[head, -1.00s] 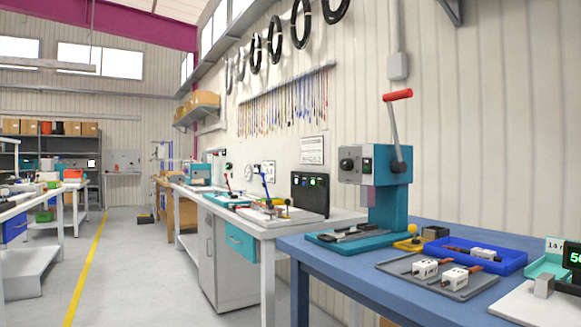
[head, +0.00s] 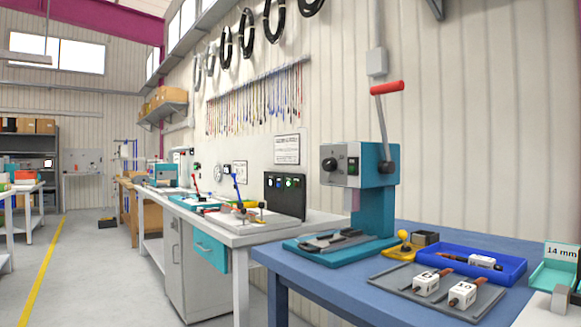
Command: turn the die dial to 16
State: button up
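The teal press (head: 372,190) stands on the blue table at the right, with a grey head and a red-handled lever (head: 387,88) raised on its side. A round black die dial (head: 330,164) is on the left of the press's front face. A small dark switch panel sits to its right. The number the dial points to is too small to read. My gripper is not in view.
The blue table (head: 310,268) holds a grey tray (head: 480,303) with two white numbered blocks, a blue tray (head: 512,268) and a stand marked 14 mm (head: 562,252). A white bench (head: 262,231) is to the left. The floor aisle by the yellow line (head: 42,270) is clear.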

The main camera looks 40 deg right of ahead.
aim_at(330, 165)
jog(key=z, duration=0.35)
jog(key=i, duration=0.9)
jog(key=z, duration=0.65)
